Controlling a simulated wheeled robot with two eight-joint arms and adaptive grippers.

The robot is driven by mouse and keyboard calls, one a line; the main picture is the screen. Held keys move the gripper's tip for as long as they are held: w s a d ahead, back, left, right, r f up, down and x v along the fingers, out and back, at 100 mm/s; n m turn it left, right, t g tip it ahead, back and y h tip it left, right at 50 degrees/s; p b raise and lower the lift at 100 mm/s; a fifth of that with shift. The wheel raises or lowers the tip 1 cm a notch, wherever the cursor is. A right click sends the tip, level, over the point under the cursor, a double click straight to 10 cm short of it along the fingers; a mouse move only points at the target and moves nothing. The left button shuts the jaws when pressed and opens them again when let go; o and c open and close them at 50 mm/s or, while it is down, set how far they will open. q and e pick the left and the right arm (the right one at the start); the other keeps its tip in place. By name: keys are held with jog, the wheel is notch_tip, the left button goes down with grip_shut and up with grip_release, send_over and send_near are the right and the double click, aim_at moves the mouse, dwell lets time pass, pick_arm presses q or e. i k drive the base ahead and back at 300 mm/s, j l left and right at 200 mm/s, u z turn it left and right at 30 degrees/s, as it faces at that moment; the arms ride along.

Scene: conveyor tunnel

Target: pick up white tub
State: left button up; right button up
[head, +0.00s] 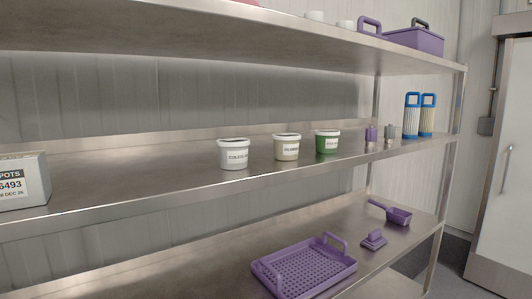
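The three tubs are apart from each other. Neither of my grippers shows in the head view.
A labelled box (22,182) sits at the left end of the middle shelf, with bare shelf between it and the tubs. Blue-handled items (411,115) stand at the right end. The upper shelf (200,35) overhangs. Below lie a purple tray (305,268) and a purple scoop (397,215).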

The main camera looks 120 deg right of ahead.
aim_at(234, 152)
jog(key=z, duration=3.7)
